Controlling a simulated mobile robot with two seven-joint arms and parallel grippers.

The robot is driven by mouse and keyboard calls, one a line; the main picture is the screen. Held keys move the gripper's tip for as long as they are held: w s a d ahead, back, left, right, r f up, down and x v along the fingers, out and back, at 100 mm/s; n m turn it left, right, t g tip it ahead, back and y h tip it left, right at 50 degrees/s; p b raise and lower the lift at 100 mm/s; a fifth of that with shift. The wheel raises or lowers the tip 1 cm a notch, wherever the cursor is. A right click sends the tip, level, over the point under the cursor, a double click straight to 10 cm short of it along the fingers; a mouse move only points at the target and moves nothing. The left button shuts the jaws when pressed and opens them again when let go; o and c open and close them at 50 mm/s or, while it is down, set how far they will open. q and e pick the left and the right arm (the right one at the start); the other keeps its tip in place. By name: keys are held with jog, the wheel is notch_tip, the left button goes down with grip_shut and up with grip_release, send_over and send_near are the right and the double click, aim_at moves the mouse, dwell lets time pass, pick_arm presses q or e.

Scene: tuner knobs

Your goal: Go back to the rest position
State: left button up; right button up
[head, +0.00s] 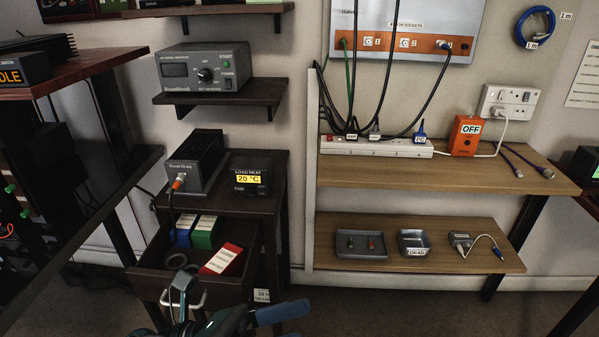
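What I take to be my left gripper (182,300) shows at the bottom edge of the head view, left of centre. It is dark with teal-blue parts and is cut off by the frame. One teal part overlaps the pale handle (201,301) of an open drawer (145,287); I cannot tell whether it touches or grips it. Another blue part sticks out to the right. Whether the fingers are open or shut is unclear. My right gripper is not in view.
The pulled-out drawer holds blue, green and red-and-white boxes (222,258) and dark rings. Above it stand an amplifier-like unit (195,163) and a load-heat display (249,180). Wooden shelves (440,175) are at right, with small trays (362,246) below. Floor right of the drawer is clear.

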pick_arm(q)
jog(key=w+a+f+n+t+y, duration=0.15)
jog(key=a+n+t+y, duration=0.3)
jog(key=n+t, duration=0.65)
jog(key=w+a+n+t+y, duration=0.25)
jog(key=n+t+y, duration=0.25)
jog(key=n, duration=1.1)
jog(key=s+a+f+n+g+y, duration=0.2)
jog(key=a+f+n+y, duration=0.15)
jog(key=f+n, duration=0.35)
jog(key=s+a+f+n+g+y, duration=0.25)
jog(key=f+n+y, duration=0.2)
jog(key=n, duration=0.35)
jog(key=r+g+p, duration=0.1)
jog(key=p, duration=0.5)
jog(key=r+g+p, duration=0.1)
jog(key=r+p, duration=0.1)
jog(key=p, duration=0.4)
jog(key=r+g+p, duration=0.1)
jog(key=p, duration=0.6)
jog(key=shift+s+d+r, duration=0.1)
jog(key=shift+d+r, duration=0.1)
jog(key=shift+d, duration=0.1)
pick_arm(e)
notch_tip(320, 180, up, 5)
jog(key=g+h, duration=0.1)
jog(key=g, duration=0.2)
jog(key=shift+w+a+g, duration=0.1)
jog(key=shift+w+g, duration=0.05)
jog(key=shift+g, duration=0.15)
